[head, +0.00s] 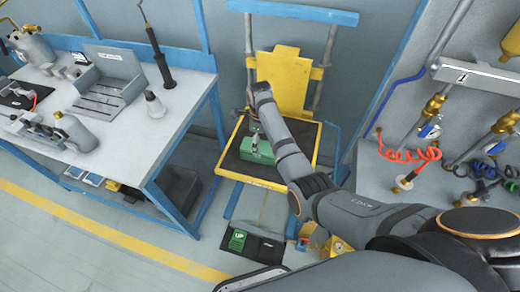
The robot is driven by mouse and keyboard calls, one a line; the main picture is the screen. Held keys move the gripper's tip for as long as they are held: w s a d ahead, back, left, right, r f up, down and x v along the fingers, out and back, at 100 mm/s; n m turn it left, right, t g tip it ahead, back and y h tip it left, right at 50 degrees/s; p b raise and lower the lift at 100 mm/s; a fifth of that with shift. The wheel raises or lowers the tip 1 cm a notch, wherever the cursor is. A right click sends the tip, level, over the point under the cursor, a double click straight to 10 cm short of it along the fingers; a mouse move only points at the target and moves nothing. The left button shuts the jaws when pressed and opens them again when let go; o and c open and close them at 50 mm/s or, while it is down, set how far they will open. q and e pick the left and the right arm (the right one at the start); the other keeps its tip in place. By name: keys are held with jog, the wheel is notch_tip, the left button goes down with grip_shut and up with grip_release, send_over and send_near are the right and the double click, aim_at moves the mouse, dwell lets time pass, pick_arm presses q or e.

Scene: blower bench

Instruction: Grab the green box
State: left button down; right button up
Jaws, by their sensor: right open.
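The green box (257,151) sits on the dark seat mat of a yellow-edged chair or cart (290,84) in the middle of the head view. My right arm reaches in from the lower right. My right gripper (254,136) points down over the box, its jaws open, partly hidden by my own wrist. I cannot tell whether its fingers touch the box. Part of the box's top is covered by the gripper. My left gripper is not in view.
A blue-framed workbench (125,125) with a grey tray and tools stands at the left. A wall panel with pipes, valves and a red coiled hose (410,155) is at the right. A black pad with a green UP pedal (237,240) lies on the floor below the seat.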

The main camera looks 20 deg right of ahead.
jog(key=f, duration=0.3)
jog(key=shift+w+a, duration=0.1)
jog(key=shift+w, duration=0.2)
jog(key=shift+d+f, duration=0.2)
jog(key=shift+f, duration=0.6)
notch_tip(320, 180, down, 4)
jog(key=shift+w+d+f+b, duration=0.1)
jog(key=shift+w+b, duration=0.05)
jog(key=shift+b, duration=0.25)
jog(key=shift+c, duration=1.3)
jog(key=c, duration=0.9)
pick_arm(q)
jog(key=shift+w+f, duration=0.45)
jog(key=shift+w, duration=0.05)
pick_arm(e)
jog(key=c, duration=0.7)
